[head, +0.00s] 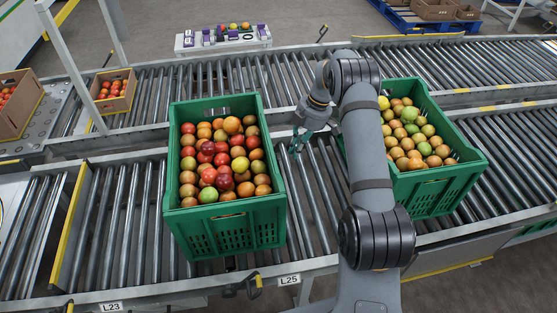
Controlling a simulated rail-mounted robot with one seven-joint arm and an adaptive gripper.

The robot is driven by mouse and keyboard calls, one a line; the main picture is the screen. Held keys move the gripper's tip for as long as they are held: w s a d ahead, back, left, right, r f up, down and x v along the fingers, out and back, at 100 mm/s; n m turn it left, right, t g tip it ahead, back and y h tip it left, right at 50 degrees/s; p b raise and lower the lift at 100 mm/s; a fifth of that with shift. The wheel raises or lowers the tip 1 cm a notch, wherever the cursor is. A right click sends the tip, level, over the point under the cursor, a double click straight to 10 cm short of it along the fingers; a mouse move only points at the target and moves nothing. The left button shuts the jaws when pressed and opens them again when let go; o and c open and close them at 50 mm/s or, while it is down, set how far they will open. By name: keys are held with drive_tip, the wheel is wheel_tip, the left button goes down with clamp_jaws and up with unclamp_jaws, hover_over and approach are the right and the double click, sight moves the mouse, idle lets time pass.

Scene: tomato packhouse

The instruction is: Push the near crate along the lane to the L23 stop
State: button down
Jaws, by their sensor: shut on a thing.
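A green crate (238,206) full of red, orange and green tomatoes stands upright on the near roller lane (118,215), just left of the L25 label (289,280). The L23 label (111,307) is on the lane's front rail at lower left. A yellow bar (68,228) crosses the lane left of the crate. My gripper (296,148) is low over the rollers, just right of this crate's right wall. It is shut on a small teal piece, partly hidden by the wrist. I cannot tell whether it touches the crate.
A second green crate (436,196) of greener tomatoes stands to the right, partly behind my arm. The rollers between the left crate and the yellow bar are clear. A far roller lane (200,80) runs behind, with cardboard boxes (113,103) at left and a white bench (190,50) beyond.

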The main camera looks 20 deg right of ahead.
drive_tip(key=a+f+p, duration=0.1)
drive_tip(key=a+f, duration=0.3)
drive_tip(key=a, duration=0.1)
drive_tip(key=shift+w+a+f+p, duration=0.2)
drive_tip(key=shift+f+p, duration=0.1)
drive_tip(key=shift+f, duration=0.05)
drive_tip(key=shift+a, duration=0.1)
